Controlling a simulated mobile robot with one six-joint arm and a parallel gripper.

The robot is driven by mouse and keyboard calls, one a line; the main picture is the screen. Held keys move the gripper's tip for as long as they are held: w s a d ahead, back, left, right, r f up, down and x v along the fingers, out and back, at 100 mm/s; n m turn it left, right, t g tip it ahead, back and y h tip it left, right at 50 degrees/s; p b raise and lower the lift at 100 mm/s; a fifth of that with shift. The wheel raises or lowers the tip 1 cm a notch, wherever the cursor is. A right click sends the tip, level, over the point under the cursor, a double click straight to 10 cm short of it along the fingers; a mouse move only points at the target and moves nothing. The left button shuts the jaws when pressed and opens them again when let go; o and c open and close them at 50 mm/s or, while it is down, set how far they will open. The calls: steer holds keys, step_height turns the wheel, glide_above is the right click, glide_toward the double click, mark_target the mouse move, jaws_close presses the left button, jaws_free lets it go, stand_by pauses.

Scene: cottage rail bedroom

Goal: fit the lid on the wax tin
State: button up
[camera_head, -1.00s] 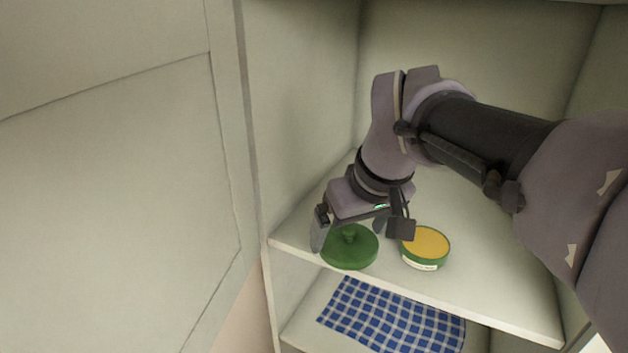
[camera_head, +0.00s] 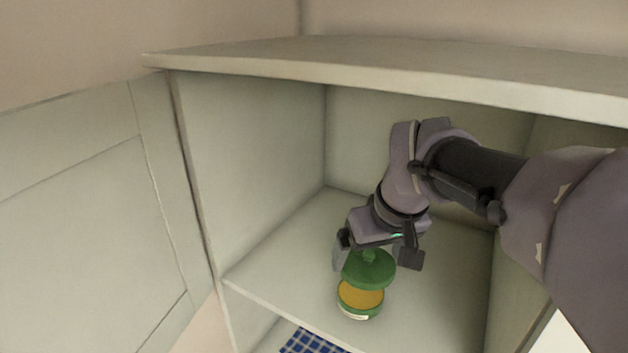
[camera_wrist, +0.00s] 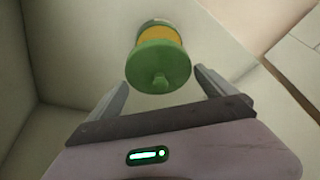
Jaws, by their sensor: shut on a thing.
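The green lid (camera_head: 368,270) with its small knob is held in my gripper (camera_head: 375,260), which is shut on it. In the wrist view the lid (camera_wrist: 158,62) lies between the two fingertips (camera_wrist: 161,80), knob facing the camera. The wax tin (camera_head: 360,299), green with a yellow-orange top and a pale label, stands on the cupboard shelf. The lid is above the tin and hides its back part in the head view. In the wrist view the tin (camera_wrist: 157,36) shows beyond the lid, partly covered by it. A strip of yellow shows between them, so the lid is not seated.
The pale shelf (camera_head: 290,245) has side walls, a back wall and a board (camera_head: 400,70) above. A cupboard door (camera_head: 80,200) is at the left. A blue checked cloth (camera_head: 305,342) lies below the shelf. The shelf around the tin is clear.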

mark_target(362, 293)
steer(key=shift+a+f, duration=0.1)
steer(key=shift+a, duration=0.65)
steer(key=shift+d+f+b, duration=0.35)
steer(key=shift+d+b, duration=0.05)
steer(key=shift+d, duration=0.15)
steer(key=shift+d+f+b, duration=0.1)
steer(key=shift+f+b, duration=0.25)
steer(key=shift+f, duration=0.05)
steer(key=f+b, duration=0.3)
steer(key=f, duration=0.1)
steer(key=shift+a+b, duration=0.3)
steer(key=shift+b, duration=0.1)
steer(key=shift+d+f, duration=0.2)
steer(key=shift+a, duration=0.15)
steer(key=shift+f+b, duration=0.15)
steer(key=shift+b, duration=0.25)
